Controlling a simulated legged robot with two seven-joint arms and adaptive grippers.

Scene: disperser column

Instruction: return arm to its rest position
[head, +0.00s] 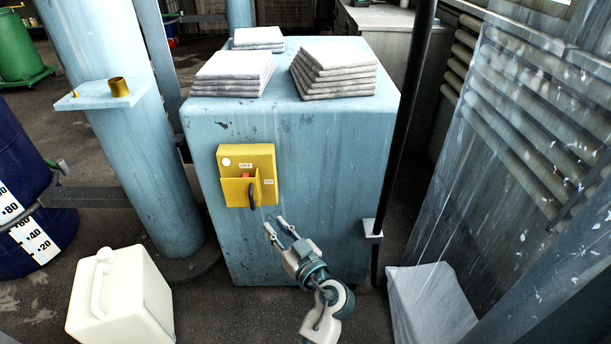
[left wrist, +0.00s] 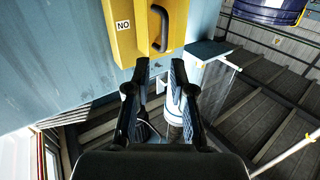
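My left gripper (head: 275,223) is in front of the blue cabinet (head: 300,240), just below and right of the yellow switch box (head: 232,180). Its two fingers are apart, with nothing between them. In the left wrist view the open fingers (left wrist: 160,64) point toward the switch box (left wrist: 125,45), and its dark handle (left wrist: 160,30) is just beyond the tips. No contact with the handle shows. In the head view the dark handle (head: 252,196) hangs at the box's lower right, below the ON label. My right gripper is in neither view.
Stacks of folded grey-white cloths or bags (head: 335,70) lie on the cabinet. A white canister (head: 118,300) stands at lower left, near a blue barrel (head: 20,200) and a pale blue column (head: 130,130). A dark vertical pole (head: 405,120) and a translucent sheet (head: 520,130) are on the right.

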